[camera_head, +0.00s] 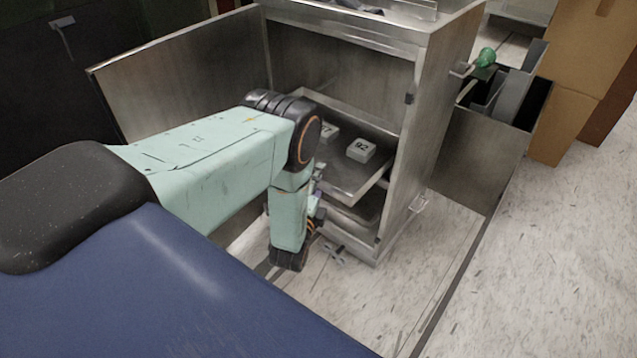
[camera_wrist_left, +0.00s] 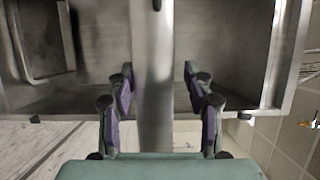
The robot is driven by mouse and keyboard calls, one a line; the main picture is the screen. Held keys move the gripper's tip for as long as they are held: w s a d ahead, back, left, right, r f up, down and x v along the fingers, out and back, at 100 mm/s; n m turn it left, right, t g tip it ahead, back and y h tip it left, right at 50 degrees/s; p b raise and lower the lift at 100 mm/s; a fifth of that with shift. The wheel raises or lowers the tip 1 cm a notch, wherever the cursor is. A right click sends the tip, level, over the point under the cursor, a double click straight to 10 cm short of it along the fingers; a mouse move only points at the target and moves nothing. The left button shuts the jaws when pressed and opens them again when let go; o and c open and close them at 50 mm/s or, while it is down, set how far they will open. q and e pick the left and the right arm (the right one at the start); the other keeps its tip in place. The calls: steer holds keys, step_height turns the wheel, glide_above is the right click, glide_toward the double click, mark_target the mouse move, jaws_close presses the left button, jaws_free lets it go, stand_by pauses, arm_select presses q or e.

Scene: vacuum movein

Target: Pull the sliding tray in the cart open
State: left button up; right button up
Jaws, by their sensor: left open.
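The metal cart (camera_head: 432,120) stands with its front open. Inside is the sliding metal tray (camera_head: 345,181), bearing white blocks, one marked 92 (camera_head: 361,149). How far the tray sticks out is hard to judge. My mint-green left arm comes in from the left and covers the tray's left part. My left gripper (camera_head: 317,217) is low by the tray's front edge, partly hidden by its wrist. In the left wrist view the left gripper (camera_wrist_left: 160,100) is open, with a metal bar (camera_wrist_left: 154,75) between its fingers. Gaps show on both sides. My right gripper is out of view.
An open cart door (camera_head: 185,75) spreads left, and another metal panel (camera_head: 470,160) stands at the right. Bins with a green-topped item (camera_head: 486,57) hang at the cart's right side. Cardboard boxes (camera_head: 585,50) stand behind. The floor at the right (camera_head: 560,270) is clear.

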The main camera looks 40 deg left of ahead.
arm_select(q)
steer(key=shift+o, duration=0.2)
steer(key=shift+s+f, duration=0.1)
steer(key=shift+f, duration=0.1)
steer(key=shift+s, duration=0.1)
steer(key=v, duration=1.1)
steer(key=shift+s+d, duration=0.2)
steer(key=shift+s, duration=0.15)
steer(key=shift+r, duration=0.15)
